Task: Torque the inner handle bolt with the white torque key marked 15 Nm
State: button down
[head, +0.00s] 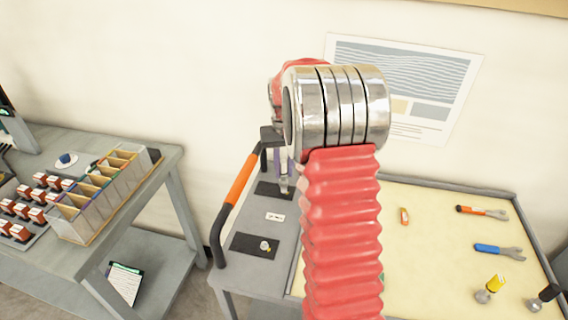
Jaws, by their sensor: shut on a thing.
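My gripper (283,153) is partly hidden behind my red arm and its metal rings. It is shut on a pale, upright tool, which seems to be the white torque key (284,172); its 15 Nm mark cannot be read. The key's lower end is over the far black plate (266,189). Whether it touches a bolt there cannot be told. A bolt (265,246) with a light metal head shows on the near black plate (246,242). The orange handle (240,180) with black ends rises left of the plates.
A cream mat (440,250) on the right holds a blue wrench (499,252), an orange-handled wrench (482,212), a yellow key (491,287) and a black key (545,297). A small white label (275,217) lies between the plates. A bench (165,165) with bins stands left.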

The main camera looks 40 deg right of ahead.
jog(key=shift+f, duration=1.2)
dwell(1.3)
jog(key=m, duration=0.5)
jog(key=shift+a, duration=0.1)
jog(key=m, duration=0.4)
jog(key=shift+w+f+m, duration=0.1)
jog(key=shift+m, duration=0.3)
